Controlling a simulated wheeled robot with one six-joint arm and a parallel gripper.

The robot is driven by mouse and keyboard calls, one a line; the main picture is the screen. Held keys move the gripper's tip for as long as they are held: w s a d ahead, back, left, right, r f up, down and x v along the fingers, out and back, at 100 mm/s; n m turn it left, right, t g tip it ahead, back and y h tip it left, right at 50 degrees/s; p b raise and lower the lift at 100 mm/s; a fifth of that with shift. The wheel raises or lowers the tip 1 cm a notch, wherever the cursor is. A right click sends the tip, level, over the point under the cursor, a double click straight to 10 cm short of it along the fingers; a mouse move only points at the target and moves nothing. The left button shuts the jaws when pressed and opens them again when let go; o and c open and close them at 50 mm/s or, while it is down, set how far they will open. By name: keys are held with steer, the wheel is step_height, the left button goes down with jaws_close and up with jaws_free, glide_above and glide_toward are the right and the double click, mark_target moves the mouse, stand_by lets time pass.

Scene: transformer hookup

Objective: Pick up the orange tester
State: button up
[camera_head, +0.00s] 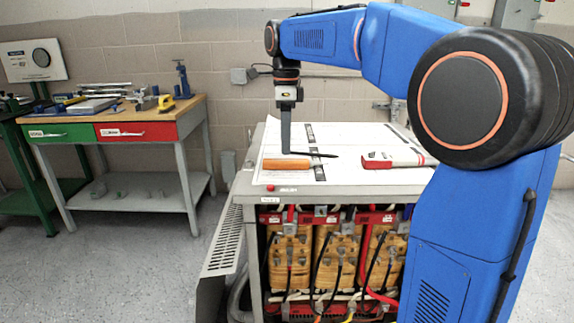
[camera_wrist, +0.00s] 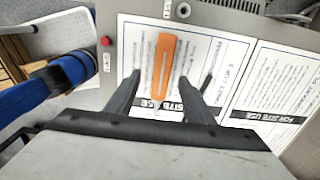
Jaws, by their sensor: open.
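The orange tester (camera_head: 287,164) lies flat on the white papers on top of the transformer cabinet (camera_head: 340,189), near its front left edge. In the wrist view the tester (camera_wrist: 163,58) shows as a long orange bar between my two fingers. My gripper (camera_head: 285,151) points down just above and behind the tester in the head view. In the wrist view my gripper (camera_wrist: 159,75) has its fingers apart, one on each side of the tester, with gaps. I cannot tell how high the fingertips are above it.
A thin black rod (camera_head: 318,155) lies close behind the tester. A red and white tool (camera_head: 397,159) lies to the right. A red button (camera_wrist: 105,41) sits on the cabinet edge. Exposed coils and cables (camera_head: 338,258) fill the cabinet front. A workbench (camera_head: 125,118) stands at left.

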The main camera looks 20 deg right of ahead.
mark_target(284, 160)
steer(key=shift+w+a+f, duration=0.15)
steer(key=shift+w+f, duration=0.05)
steer(key=shift+f, duration=1.15)
steer(key=shift+w+a+f, duration=0.1)
steer(key=shift+w+f, duration=0.05)
steer(key=shift+f, duration=1.2)
steer(key=c, duration=1.1)
